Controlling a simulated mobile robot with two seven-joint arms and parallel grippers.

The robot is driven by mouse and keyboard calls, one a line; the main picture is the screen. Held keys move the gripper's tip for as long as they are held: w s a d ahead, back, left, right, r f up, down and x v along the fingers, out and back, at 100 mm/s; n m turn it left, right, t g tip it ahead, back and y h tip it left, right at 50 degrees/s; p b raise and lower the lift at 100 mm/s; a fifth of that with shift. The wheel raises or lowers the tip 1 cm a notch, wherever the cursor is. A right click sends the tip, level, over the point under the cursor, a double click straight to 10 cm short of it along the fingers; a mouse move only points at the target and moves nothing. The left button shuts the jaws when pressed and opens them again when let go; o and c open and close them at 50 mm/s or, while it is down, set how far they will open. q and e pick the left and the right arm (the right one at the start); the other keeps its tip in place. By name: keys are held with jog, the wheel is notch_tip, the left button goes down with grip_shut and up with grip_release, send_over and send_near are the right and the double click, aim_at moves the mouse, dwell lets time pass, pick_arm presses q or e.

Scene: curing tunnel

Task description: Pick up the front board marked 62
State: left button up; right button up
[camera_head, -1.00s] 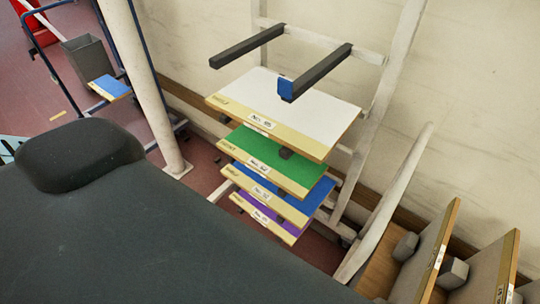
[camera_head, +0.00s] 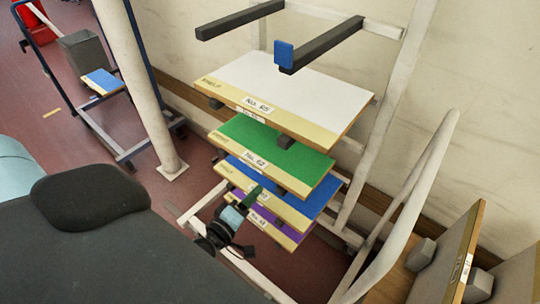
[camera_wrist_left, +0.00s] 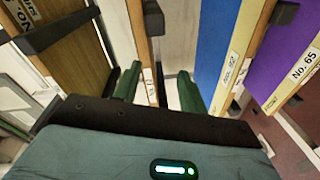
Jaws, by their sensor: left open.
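The board marked 62 is the green-topped board (camera_head: 275,150) on the rack, with its label on the pale front edge. It sits below the white board and above the blue one. My left gripper (camera_head: 256,206) is open and empty, below the green board's front edge and in front of the blue board. In the left wrist view, the open fingers (camera_wrist_left: 158,90) point at the rack. A wooden board edge with a small label (camera_wrist_left: 150,85) shows between them, probably the green board's; its number is unreadable there. My right gripper is not in view.
The white board (camera_head: 290,90) lies above, the blue board (camera_head: 312,205) and purple board (camera_head: 290,232) below. Empty dark rack bars (camera_head: 325,43) stick out on top, one with a blue tag. A white post (camera_head: 135,85) stands left. More boards (camera_head: 455,260) stand at lower right.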

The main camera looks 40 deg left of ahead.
aim_at(260, 153)
pick_arm(q)
jog(key=w+a+n+y, duration=0.1)
jog(key=w+a+n, duration=0.1)
jog(key=n, duration=0.1)
jog(key=w+a+r+n+y+b, duration=0.1)
jog(key=w+a+n, duration=0.1)
jog(key=a, duration=0.1)
jog(key=shift+w+a+r+n+t+y+b, duration=0.1)
jog(key=shift+w+r+n+t+y+b, duration=0.1)
jog(key=shift+w+n+t+y+b, duration=0.15)
jog(key=shift+w+a+r, duration=0.1)
jog(key=shift+w+a, duration=0.05)
jog(key=shift+w, duration=1.15)
jog(key=shift+w+a+r, duration=0.1)
jog(key=shift+w+a, duration=0.1)
jog(key=shift+w, duration=1.05)
jog(key=shift+w+a, duration=0.15)
jog(key=shift+w, duration=1.15)
jog(key=shift+r, duration=0.1)
grip_shut()
